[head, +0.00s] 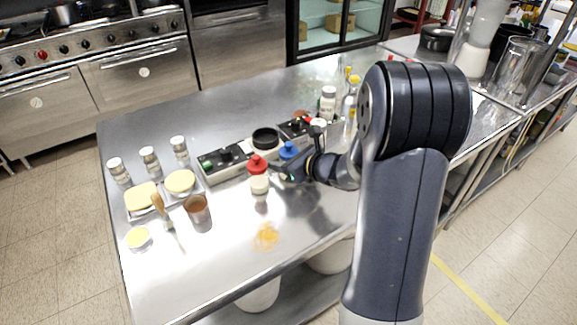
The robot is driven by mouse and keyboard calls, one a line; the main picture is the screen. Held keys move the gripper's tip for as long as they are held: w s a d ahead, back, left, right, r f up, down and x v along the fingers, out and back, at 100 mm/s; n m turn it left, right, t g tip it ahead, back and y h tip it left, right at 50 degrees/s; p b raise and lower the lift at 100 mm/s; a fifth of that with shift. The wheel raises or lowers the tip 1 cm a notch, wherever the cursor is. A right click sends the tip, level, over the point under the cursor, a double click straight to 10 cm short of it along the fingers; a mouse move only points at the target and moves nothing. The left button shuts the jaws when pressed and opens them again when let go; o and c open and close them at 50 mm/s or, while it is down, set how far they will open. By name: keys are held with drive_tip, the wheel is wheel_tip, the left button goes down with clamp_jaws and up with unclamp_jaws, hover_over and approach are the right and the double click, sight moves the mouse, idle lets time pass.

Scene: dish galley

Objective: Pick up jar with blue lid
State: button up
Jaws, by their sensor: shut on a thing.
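The jar with the blue lid (288,150) is near the middle of the steel table; its lid shows just above my gripper and its body is mostly hidden behind the fingers. My gripper (283,172) reaches in from the right, low over the table, and is shut on this jar. The hidden body leaves unclear whether its base touches the table. A jar with a red lid (258,171) and pale contents stands upright just left of the fingertips, very close to them.
Behind the jars runs a dark device with a round black top (265,138). Left are a copper-coloured cup (197,209), a brush (160,209), food trays and several shakers. Bottles (328,103) stand behind my arm. The table's front left is mostly clear, with an orange spill (266,236).

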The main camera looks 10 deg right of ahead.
drive_tip(key=c, duration=0.4)
drive_tip(key=shift+r, duration=0.1)
wheel_tip(320, 180, up, 18)
drive_tip(key=p, duration=0.4)
